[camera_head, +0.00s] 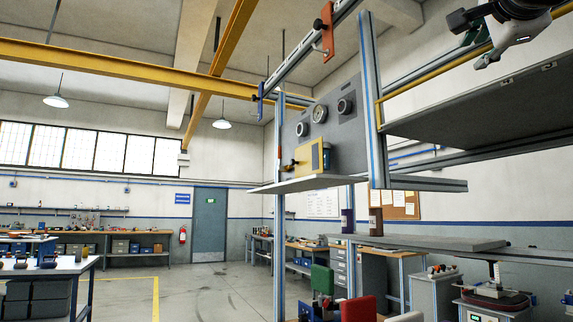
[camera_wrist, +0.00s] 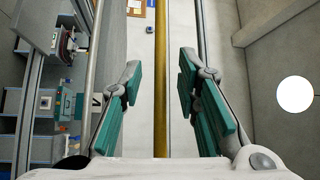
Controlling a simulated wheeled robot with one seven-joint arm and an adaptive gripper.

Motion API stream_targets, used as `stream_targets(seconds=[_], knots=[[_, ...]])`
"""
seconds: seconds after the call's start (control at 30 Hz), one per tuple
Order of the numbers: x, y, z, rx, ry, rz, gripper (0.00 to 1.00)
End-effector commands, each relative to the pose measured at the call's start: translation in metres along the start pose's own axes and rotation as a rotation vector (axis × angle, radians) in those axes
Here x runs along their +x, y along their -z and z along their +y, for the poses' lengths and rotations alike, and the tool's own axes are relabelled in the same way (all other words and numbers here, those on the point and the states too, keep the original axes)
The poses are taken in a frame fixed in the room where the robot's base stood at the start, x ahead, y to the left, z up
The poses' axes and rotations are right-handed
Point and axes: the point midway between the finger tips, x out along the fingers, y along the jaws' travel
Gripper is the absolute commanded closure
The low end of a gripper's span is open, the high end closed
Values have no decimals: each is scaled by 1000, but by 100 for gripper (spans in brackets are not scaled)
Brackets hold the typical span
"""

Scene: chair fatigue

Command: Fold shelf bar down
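The yellow shelf bar (camera_head: 436,71) runs along the front of the raised grey shelf (camera_head: 490,100) at the upper right in the head view. In the wrist view, the yellow bar (camera_wrist: 161,50) runs lengthwise up the middle, between the two teal-padded fingers. My gripper (camera_head: 477,38) is at the bar's right part, at the top right of the head view. In the wrist view, my gripper (camera_wrist: 160,85) is open, with a clear gap on both sides of the bar. I cannot tell how deep the bar sits between the fingers.
A blue-edged upright post (camera_head: 372,100) stands at the shelf's left end. Left of it is a grey panel (camera_head: 350,125) with gauges, above a small ledge (camera_head: 300,184). A lower grey shelf (camera_head: 430,242) lies beneath. Open floor (camera_head: 205,290) is at the left.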

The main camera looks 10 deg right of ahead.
Motion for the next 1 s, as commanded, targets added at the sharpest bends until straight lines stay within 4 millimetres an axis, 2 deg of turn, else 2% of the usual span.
stream_targets(seconds=[0.03,0.2,0.57,0.7,1.0], knots=[[8,0,0,0,-2,0,70],[23,0,0,0,-2,0,70],[27,0,0,-1,0,0,70],[27,0,0,-1,-1,0,100],[27,0,1,-3,0,0,100]])
